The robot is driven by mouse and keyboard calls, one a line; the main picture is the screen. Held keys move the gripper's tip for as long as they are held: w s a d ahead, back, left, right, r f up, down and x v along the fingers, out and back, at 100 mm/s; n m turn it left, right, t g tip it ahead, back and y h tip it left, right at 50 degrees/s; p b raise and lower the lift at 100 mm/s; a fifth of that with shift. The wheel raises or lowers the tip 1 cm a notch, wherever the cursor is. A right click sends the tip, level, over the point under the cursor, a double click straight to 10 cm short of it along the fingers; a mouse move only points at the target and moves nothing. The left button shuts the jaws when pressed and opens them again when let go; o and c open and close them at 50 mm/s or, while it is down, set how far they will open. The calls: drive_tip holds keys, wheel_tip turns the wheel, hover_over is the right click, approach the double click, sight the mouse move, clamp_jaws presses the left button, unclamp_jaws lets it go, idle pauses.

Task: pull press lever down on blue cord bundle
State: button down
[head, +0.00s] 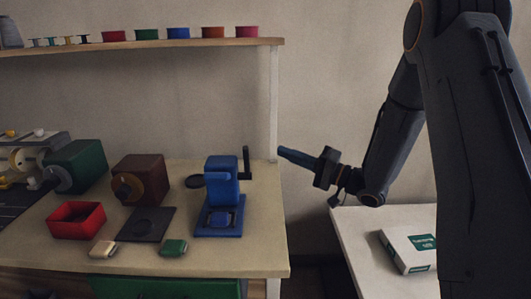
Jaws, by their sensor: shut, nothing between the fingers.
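A blue press (221,181) stands near the right end of the workbench. Its dark lever (246,161) stands upright at the press's right side. A darker blue rounded shape (221,217) lies on the press's base plate, below the head; I cannot tell for sure whether it is the cord bundle. My gripper (281,152) is shut and empty. It points left, in the air to the right of the lever, with a gap between them in the picture.
A red open box (76,220), a dark mat (146,224), a tan block (103,248) and a green block (173,247) lie on the bench (255,262). Brown (138,176) and green (78,166) machines stand behind. A shelf (150,44) runs above. A white box (406,250) is on the right table.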

drive_tip(key=w+a+p, duration=0.1)
drive_tip(key=a+p, duration=0.2)
drive_tip(key=a, duration=0.6)
drive_tip(key=shift+r, duration=0.15)
